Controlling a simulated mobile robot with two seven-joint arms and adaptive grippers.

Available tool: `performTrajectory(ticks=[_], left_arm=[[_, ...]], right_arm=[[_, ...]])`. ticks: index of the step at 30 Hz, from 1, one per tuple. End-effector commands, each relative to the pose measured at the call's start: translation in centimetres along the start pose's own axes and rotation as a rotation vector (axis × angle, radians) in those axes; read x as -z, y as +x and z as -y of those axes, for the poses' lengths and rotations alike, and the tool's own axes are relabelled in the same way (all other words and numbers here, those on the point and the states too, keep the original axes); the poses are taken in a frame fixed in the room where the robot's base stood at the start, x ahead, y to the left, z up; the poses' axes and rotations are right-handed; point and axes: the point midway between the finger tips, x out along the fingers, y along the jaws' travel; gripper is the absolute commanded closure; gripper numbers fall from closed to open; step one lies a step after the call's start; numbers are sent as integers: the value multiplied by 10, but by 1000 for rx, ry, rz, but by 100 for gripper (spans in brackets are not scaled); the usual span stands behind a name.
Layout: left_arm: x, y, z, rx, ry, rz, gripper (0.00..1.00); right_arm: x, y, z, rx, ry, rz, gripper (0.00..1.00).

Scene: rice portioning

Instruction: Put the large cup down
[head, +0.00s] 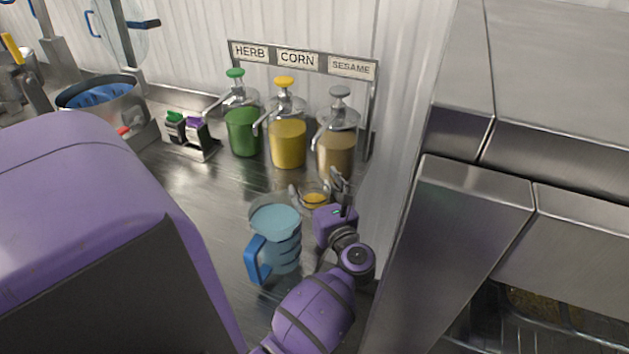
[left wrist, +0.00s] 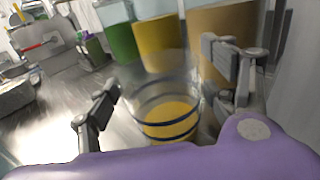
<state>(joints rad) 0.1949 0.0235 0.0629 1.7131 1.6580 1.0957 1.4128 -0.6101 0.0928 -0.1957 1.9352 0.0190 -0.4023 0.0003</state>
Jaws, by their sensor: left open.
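A clear cup with dark rings and yellow liquid at its bottom (left wrist: 170,121) stands between the fingers of my left gripper (left wrist: 161,72) in the left wrist view. I take it for the large cup. It also shows in the head view (head: 315,200), in front of the corn and sesame dispensers, seemingly on the counter. My left gripper (head: 317,188) is open around it, with a finger on each side; the fingers look apart from its wall. My right gripper is not in view.
A blue-handled pitcher of blue liquid (head: 276,240) stands close to the left of my left wrist. Green herb (head: 242,130), yellow corn (head: 288,142) and tan sesame (head: 336,152) dispensers line the wall. A steel machine (head: 450,230) bounds the right. Counter (head: 200,200) left of the pitcher is clear.

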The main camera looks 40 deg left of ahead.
Motion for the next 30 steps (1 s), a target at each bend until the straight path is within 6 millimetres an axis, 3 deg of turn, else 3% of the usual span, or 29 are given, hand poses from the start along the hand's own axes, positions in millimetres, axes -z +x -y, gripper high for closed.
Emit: performTrajectory(ticks=[7, 15, 21, 30], left_arm=[[-14, 0, 0, -1, -3, 0, 24], [-66, 0, -1, -1, -7, 0, 24], [-93, 0, -1, 0, -3, 0, 24], [-100, 0, -1, 0, 1, 0, 24]], right_arm=[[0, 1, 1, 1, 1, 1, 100], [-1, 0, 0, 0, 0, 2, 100], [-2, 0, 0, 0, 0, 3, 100], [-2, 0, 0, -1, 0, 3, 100]])
